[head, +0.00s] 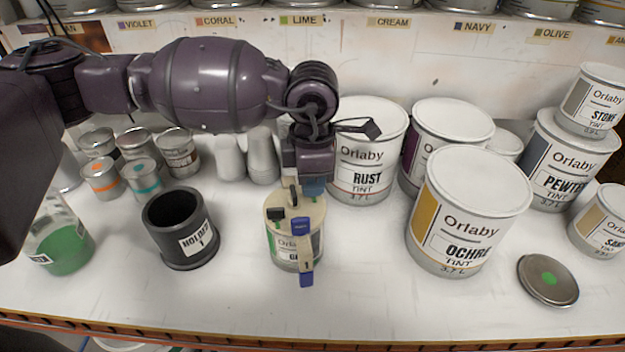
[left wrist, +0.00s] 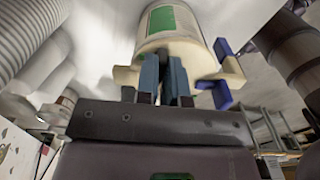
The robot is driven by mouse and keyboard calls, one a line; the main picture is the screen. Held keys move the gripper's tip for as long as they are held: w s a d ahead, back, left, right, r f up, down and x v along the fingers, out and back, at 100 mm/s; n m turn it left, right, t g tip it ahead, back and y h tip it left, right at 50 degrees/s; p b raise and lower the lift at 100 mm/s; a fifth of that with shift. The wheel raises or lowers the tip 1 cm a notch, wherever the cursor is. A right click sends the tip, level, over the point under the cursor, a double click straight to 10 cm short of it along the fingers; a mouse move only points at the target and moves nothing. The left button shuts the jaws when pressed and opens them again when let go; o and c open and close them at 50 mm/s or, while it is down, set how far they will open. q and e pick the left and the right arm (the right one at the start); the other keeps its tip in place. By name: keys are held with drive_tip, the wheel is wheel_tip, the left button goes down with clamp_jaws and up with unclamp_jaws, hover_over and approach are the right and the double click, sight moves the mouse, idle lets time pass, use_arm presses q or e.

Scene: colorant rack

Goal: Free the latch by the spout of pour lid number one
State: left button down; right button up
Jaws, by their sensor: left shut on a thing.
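A small Orlaby can (head: 289,247) stands upright on the white counter with a cream pour lid (head: 291,210) on top. A small tag marked 1 (head: 307,266) hangs at its near side. Blue latch parts show on the lid's top (head: 300,226) and below the tag (head: 306,279), and a dark green one (head: 276,213) on its left. My left gripper (head: 312,187) is at the lid's far edge. In the left wrist view its fingers (left wrist: 164,80) are shut at the lid's rim. The part between them is mostly hidden; it looks like a latch. The can (left wrist: 172,22) and a blue latch (left wrist: 222,95) show there too.
A black cup (head: 180,230) and a green-filled container (head: 64,248) stand left. Several small cans and grey bottles (head: 263,155) stand behind. Rust (head: 365,155) and Ochre (head: 466,215) cans are close on the right. A loose lid (head: 548,280) lies at the right front. The front counter is clear.

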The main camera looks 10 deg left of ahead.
use_arm(q)
drive_tip(key=c, duration=1.2)
unclamp_jaws()
use_arm(e)
drive_tip(key=shift+s, duration=0.1)
drive_tip(key=shift+s, duration=0.1)
use_arm(q)
drive_tip(key=shift+r, duration=5.45)
use_arm(e)
drive_tip(key=shift+f, duration=0.2)
